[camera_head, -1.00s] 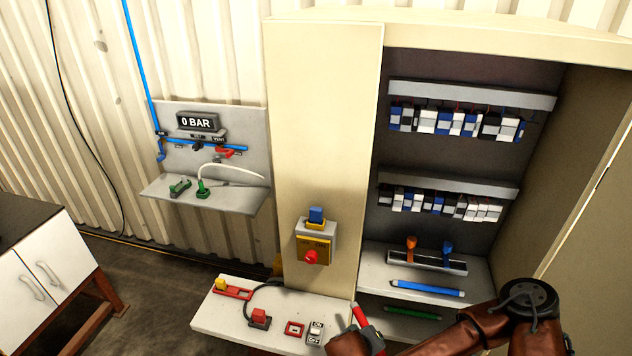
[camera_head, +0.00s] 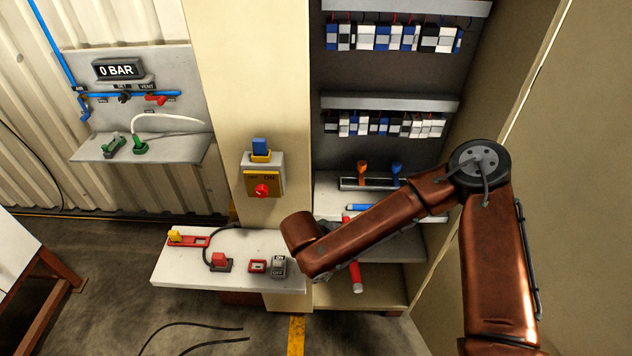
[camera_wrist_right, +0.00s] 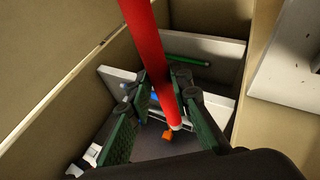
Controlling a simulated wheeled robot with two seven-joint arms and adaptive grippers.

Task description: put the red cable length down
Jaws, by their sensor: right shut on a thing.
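The red cable length (camera_head: 355,277) is a straight red rod. In the head view it shows below my right forearm, in front of the cabinet's lower part. In the right wrist view the red cable length (camera_wrist_right: 150,45) passes between the green-padded fingers of my right gripper (camera_wrist_right: 163,92), which is shut on it. In the head view my arm hides most of this gripper. A blue length (camera_head: 358,207) lies on the cabinet's shelf, partly behind my arm. My left gripper is not in view.
The open cabinet has side walls close to my right arm. A rack (camera_head: 370,184) with orange and blue handled tools stands on its shelf. Left of it are a white bench (camera_head: 215,268) with switches and a yellow isolator box (camera_head: 263,185) with a red knob.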

